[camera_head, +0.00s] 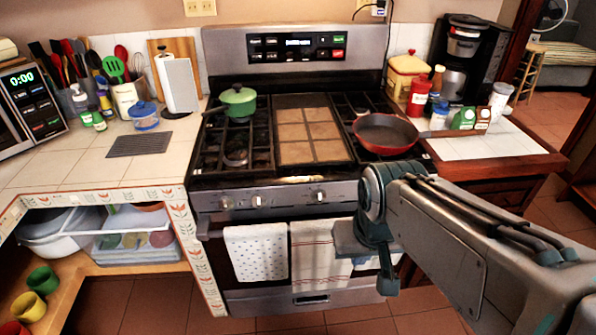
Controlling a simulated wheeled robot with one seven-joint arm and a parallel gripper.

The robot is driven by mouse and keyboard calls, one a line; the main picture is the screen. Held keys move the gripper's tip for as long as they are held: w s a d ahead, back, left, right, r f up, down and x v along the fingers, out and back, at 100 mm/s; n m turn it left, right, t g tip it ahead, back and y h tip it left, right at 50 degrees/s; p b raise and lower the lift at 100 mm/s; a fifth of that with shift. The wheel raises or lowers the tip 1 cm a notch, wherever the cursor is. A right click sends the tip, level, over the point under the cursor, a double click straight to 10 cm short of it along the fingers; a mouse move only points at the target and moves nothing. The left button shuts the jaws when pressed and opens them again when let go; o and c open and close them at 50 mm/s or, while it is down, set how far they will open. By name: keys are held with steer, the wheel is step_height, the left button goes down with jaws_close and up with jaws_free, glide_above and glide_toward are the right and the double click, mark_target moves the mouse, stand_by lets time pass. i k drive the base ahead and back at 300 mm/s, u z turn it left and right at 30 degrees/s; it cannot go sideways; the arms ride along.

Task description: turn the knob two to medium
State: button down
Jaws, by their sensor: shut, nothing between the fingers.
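The stove (295,62) stands in the middle of the head view with a row of knobs on its front panel. From the left I see a first knob (227,203), a second knob (258,201) close beside it, and another knob (320,196) to the right of the panel's middle. The panel's right end is hidden behind my arm. The knobs are too small to tell their settings. My gripper (387,283) hangs downward in front of the oven's right side, lower than the knobs and to their right. It is shut and empty, apart from the knobs.
A green pot (238,99) sits on the back left burner and a red pan (385,133) on the right burners. Towels (257,252) hang from the oven handle below the knobs. Open shelves (135,262) stand left of the oven. The floor in front is clear.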

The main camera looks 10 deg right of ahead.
mark_target(259, 200)
steer(key=k, duration=1.25)
steer(key=z, duration=0.75)
steer(key=i, duration=1.45)
steer(key=u, duration=1.05)
steer(key=i, duration=0.45)
steer(key=u, duration=0.35)
